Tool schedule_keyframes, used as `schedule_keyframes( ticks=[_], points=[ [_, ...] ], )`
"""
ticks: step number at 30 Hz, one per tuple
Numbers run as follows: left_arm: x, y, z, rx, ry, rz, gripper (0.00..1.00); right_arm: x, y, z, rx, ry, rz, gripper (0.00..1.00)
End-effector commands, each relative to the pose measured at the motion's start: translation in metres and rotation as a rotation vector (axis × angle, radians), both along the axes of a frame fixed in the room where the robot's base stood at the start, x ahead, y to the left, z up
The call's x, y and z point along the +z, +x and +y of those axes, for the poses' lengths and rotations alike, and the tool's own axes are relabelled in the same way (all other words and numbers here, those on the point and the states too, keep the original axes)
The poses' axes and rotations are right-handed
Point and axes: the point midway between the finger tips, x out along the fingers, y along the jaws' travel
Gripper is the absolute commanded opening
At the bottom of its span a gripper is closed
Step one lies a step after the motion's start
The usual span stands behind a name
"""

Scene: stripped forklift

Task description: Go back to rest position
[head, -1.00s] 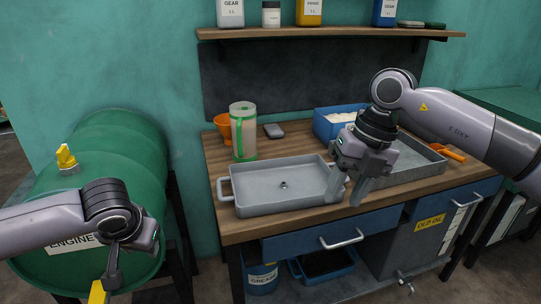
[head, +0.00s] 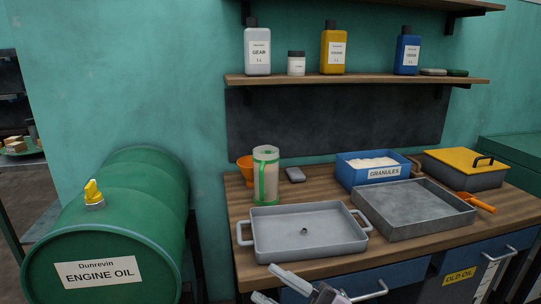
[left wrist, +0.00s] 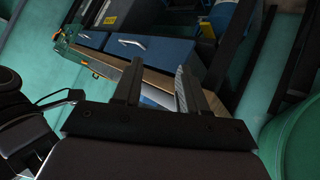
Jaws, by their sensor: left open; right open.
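My right gripper (head: 298,287) shows at the bottom edge of the head view, in front of the bench and below the grey drain tray. Its fingers are apart and nothing is between them. My left gripper is out of the head view. In the left wrist view, my left gripper (left wrist: 157,84) is open and empty, with the blue drawers and the bench edge beyond it.
The bench (head: 240,207) holds the drain tray (head: 280,232), a jug (head: 266,180), a metal tray (head: 410,205), a granules box (head: 385,173) and a yellow-lidded box (head: 470,170). A shelf (head: 375,79) with bottles hangs above.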

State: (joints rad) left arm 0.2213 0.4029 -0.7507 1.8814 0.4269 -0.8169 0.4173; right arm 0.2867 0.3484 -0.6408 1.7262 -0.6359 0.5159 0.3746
Motion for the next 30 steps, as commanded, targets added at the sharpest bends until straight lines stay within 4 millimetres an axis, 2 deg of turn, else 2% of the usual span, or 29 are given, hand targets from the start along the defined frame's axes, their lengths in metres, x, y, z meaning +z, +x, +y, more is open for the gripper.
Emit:
schedule_keyframes(
  ticks=[6, 10, 14, 15, 19, 21, 24, 27, 30],
  points=[
    [-0.028, -0.022, 0.024, 0.104, -0.033, -0.06, 0.42, -0.066, 0.009, -0.054, -0.317, 0.14, 0.359, 0.42],
    [-0.048, -0.039, 0.049, 0.176, -0.008, -0.095, 0.42, -0.121, -0.002, -0.091, -0.494, 0.17, 0.59, 0.42],
    [-0.07, -0.063, 0.081, 0.249, 0.052, -0.12, 0.42, -0.182, -0.031, -0.128, -0.657, 0.17, 0.835, 0.42],
    [-0.077, -0.071, 0.092, 0.268, 0.077, -0.125, 0.42, -0.2, -0.043, -0.139, -0.702, 0.164, 0.909, 0.42],
    [-0.095, -0.099, 0.124, 0.318, 0.162, -0.14, 0.42, -0.25, -0.088, -0.167, -0.819, 0.136, 1.126, 0.42],
    [-0.102, -0.112, 0.138, 0.336, 0.204, -0.144, 0.42, -0.269, -0.11, -0.178, -0.862, 0.118, 1.216, 0.42],
    [-0.108, -0.126, 0.152, 0.348, 0.248, -0.147, 0.42, -0.285, -0.133, -0.187, -0.9, 0.1, 1.304, 0.42],
    [-0.111, -0.132, 0.159, 0.354, 0.27, -0.149, 0.42, -0.293, -0.145, -0.192, -0.918, 0.09, 1.348, 0.42],
    [-0.111, -0.133, 0.159, 0.354, 0.273, -0.151, 0.42, -0.294, -0.146, -0.193, -0.919, 0.089, 1.353, 0.42]
  ],
)
